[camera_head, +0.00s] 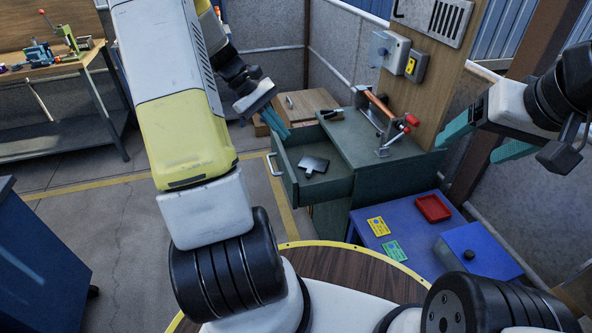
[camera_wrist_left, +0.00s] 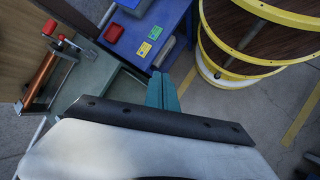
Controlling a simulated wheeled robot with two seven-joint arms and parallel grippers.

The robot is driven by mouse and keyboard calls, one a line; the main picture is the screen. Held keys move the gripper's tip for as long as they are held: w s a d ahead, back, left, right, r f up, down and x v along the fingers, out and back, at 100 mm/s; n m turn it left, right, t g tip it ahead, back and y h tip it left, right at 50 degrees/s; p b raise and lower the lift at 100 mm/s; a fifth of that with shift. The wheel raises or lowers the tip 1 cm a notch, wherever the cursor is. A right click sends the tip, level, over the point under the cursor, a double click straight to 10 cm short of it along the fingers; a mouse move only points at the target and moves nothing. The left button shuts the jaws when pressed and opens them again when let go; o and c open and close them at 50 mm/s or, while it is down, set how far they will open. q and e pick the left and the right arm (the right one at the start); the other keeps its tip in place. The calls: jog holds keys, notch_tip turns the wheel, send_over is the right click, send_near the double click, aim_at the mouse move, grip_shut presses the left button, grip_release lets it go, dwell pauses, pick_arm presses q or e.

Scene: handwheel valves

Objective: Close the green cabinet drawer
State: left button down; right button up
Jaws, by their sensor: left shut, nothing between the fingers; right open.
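The green cabinet (camera_head: 385,140) stands at centre right in the head view. The fingers also show in the left wrist view (camera_wrist_left: 162,92), where the gripper body hides much of the drawer area. My right gripper (camera_head: 488,141) is open and empty, right of the cabinet.
A blue table (camera_head: 413,245) with a red tray (camera_head: 433,208), yellow and green cards and a blue box (camera_head: 478,250) stands right of the drawer. A clamp-like device with a red-tipped handle (camera_head: 385,110) sits on the cabinet. Floor left of the drawer is clear.

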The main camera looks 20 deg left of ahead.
pick_arm(q)
jog(key=w+a+f+n+t+h, duration=0.1)
jog(key=a+f+n+h, duration=0.2)
jog(key=f, duration=0.4)
jog(key=w+a+f+n+t+h, duration=0.1)
jog(key=a+f+n+h, duration=0.15)
jog(key=a+f, duration=0.35)
jog(key=n+t+h, duration=0.2)
jog(key=n+t, duration=0.6)
jog(key=n, duration=0.1)
send_near(290, 190)
jog(key=x, duration=0.7)
jog(key=shift+s+r, duration=0.2)
jog(key=shift+s, duration=0.05)
jog(key=shift+d, duration=0.1)
jog(key=x, duration=2.2)
jog(key=shift+w+f, duration=0.15)
jog(key=shift+w, duration=0.2)
jog(key=shift+s, duration=0.1)
